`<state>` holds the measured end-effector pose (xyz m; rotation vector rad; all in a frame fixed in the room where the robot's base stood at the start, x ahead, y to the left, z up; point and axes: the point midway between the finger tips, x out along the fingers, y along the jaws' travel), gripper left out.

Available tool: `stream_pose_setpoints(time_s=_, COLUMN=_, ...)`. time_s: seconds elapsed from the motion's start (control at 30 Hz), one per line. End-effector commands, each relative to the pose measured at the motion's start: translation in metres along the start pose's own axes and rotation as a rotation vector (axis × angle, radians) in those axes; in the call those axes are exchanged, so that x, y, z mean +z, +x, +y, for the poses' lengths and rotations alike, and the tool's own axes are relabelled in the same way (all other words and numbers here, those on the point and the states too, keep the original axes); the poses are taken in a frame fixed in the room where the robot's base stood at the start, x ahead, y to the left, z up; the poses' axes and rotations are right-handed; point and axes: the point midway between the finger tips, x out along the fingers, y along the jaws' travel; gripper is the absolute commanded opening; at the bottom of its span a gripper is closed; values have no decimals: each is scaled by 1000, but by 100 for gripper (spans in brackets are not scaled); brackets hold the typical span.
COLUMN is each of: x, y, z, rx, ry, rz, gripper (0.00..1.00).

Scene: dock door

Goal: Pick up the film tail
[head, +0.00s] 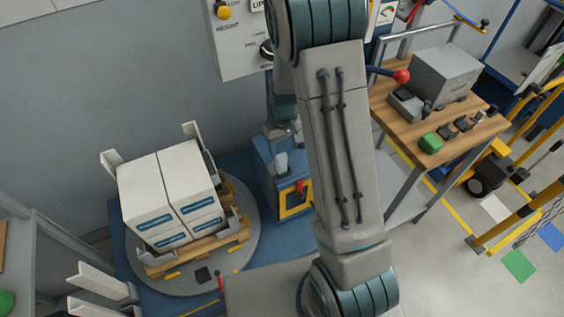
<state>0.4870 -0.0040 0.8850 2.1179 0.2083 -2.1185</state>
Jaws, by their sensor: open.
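My arm fills the middle of the head view and bends back down behind its own upper link. My gripper (280,132) is small and partly hidden there, just above a blue machine housing (266,172) with a yellow-framed front. It is open. A pale piece (281,163) shows below it against the housing; I cannot tell whether this is the film tail. No film tail can be made out clearly. A stack of white boxes (170,195) stands on a wooden pallet (205,250) on a round grey turntable (246,262), left of the housing.
A control panel (235,45) is on the wall above. A wooden-topped workbench (390,105) with a grey box (443,75) and a green item (431,143) stands at the right. Yellow rails (510,225) are further right. White angled boards (105,283) show at lower left.

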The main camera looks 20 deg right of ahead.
Motion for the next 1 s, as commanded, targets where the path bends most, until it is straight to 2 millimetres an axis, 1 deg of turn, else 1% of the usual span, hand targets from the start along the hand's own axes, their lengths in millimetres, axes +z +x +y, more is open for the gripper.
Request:
stream_pose_setpoints(time_s=0.03, x=1, y=6, z=0, rx=-1, ry=0, rz=-4, gripper=55)
stream_pose_setpoints(time_s=0.1, x=0, y=11, z=0, rx=0, ry=0, rz=-1, gripper=55)
stream_pose_setpoints(time_s=0.33, x=-1, y=23, z=-2, rx=0, ry=0, rz=-2, gripper=55)
stream_pose_setpoints(time_s=0.6, x=-3, y=55, z=-5, rx=0, ry=0, rz=-4, gripper=55)
stream_pose_setpoints(time_s=0.7, x=-4, y=63, z=-6, rx=-1, ry=1, rz=-2, gripper=55)
stream_pose_setpoints(time_s=0.8, x=-4, y=67, z=-6, rx=0, ry=1, rz=0, gripper=55)
stream_pose_setpoints(time_s=1.0, x=-4, y=67, z=-6, rx=0, ry=0, rz=1, gripper=55)
